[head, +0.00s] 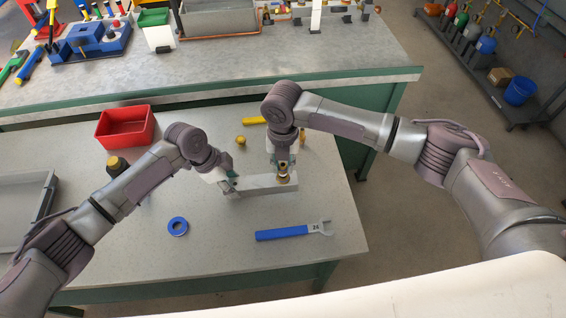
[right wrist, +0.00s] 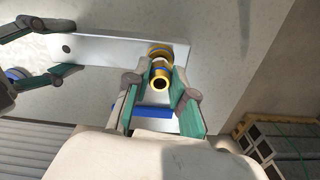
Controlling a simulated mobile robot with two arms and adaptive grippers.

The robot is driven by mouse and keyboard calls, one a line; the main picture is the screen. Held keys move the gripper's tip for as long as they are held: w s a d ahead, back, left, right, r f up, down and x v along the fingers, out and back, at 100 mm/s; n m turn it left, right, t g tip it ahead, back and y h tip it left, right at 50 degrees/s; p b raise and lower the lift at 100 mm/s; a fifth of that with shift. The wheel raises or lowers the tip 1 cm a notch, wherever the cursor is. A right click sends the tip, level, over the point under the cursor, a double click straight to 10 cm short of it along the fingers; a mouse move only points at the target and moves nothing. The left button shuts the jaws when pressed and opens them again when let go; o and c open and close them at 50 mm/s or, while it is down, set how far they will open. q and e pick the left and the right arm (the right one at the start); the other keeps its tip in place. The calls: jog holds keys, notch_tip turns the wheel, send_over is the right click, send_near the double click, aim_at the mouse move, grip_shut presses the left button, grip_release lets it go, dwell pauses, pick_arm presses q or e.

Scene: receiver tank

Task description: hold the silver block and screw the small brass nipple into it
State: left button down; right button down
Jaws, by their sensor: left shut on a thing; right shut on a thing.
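The silver block (head: 258,188) lies on the near table, and it also shows in the right wrist view (right wrist: 105,53). My left gripper (head: 230,183) is shut on the block at its left end. The small brass nipple (right wrist: 160,75) stands at the block's other end, with its round open end towards the right wrist camera. My right gripper (right wrist: 158,85) is shut on the nipple, above the block; in the head view it is over the block's right part (head: 283,172). A brass ring shows below the nipple at the block. How deep the nipple sits is hidden.
A blue-handled wrench (head: 285,234) and a blue tape ring (head: 177,226) lie in front of the block. A red bin (head: 126,127), a dark round jar (head: 117,165) and a grey tray (head: 25,225) are to the left. A yellow ball (head: 241,140) lies behind.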

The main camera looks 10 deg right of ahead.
jog(key=shift+f, duration=0.5)
dwell(0.3)
